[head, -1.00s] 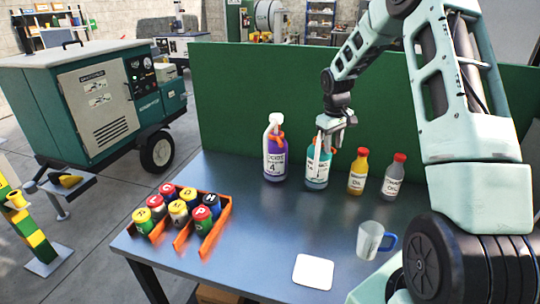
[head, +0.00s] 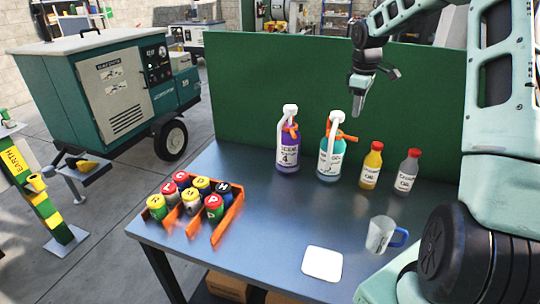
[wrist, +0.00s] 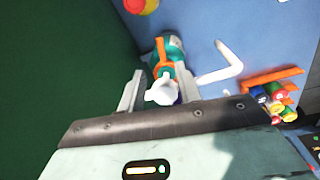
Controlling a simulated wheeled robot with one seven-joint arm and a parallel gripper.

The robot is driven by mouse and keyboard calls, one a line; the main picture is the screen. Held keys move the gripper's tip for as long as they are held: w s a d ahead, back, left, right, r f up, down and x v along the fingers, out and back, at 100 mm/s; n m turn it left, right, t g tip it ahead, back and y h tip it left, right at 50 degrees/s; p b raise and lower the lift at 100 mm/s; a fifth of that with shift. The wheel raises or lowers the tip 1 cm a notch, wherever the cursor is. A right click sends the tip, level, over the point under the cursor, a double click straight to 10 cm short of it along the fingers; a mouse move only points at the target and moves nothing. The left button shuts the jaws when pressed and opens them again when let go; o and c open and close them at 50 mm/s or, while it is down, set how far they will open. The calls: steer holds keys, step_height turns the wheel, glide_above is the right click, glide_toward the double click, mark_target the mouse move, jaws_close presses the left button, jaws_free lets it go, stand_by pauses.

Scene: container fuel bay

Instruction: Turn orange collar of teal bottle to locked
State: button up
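The teal bottle (head: 328,165) stands upright on the table, with a white spout on top. Its orange collar (head: 346,138) has a lever pointing right in the head view. My gripper (head: 360,100) hangs above and to the right of it, apart from the bottle in that view. In the wrist view my gripper (wrist: 159,80) has its two fingers spread, with nothing clamped. The teal bottle (wrist: 174,47) and its orange collar (wrist: 163,66) show beyond and between the fingers. The locked mark on the collar is too small to read.
A purple bottle (head: 288,155) stands left of the teal one. A yellow bottle (head: 371,168) and a grey bottle (head: 406,174) stand to its right. A mug (head: 380,236), a white pad (head: 322,264) and an orange can rack (head: 230,215) lie nearer. A green panel (head: 260,90) rises behind.

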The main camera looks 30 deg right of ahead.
step_height(320, 180, up, 7)
steer(key=a+b, duration=0.1)
steer(key=b, duration=0.1)
steer(key=s+a+f+b, duration=0.1)
steer(key=a+f+b, duration=0.1)
steer(key=a, duration=0.9)
steer(key=s+a+f+n+b, duration=0.1)
steer(key=a+f, duration=0.4)
steer(key=a, duration=0.5)
steer(key=s+a+f+y+b, duration=0.1)
steer(key=s+a+f+b, duration=0.1)
steer(key=a, duration=0.9)
steer(key=shift+s+a+f+n+b, duration=0.3)
steer(key=shift+s+f+b, duration=0.1)
steer(key=shift+f, duration=0.25)
steer(key=s+a+f, duration=0.3)
steer(key=s+a, duration=0.4)
steer(key=s, duration=0.5)
steer(key=s+a+f, duration=0.3)
steer(key=s+a, duration=0.4)
steer(key=s, duration=0.5)
steer(key=shift+s+a+g+y, duration=0.15)
steer(key=shift+s+g+y, duration=0.15)
steer(key=shift+s, duration=0.1)
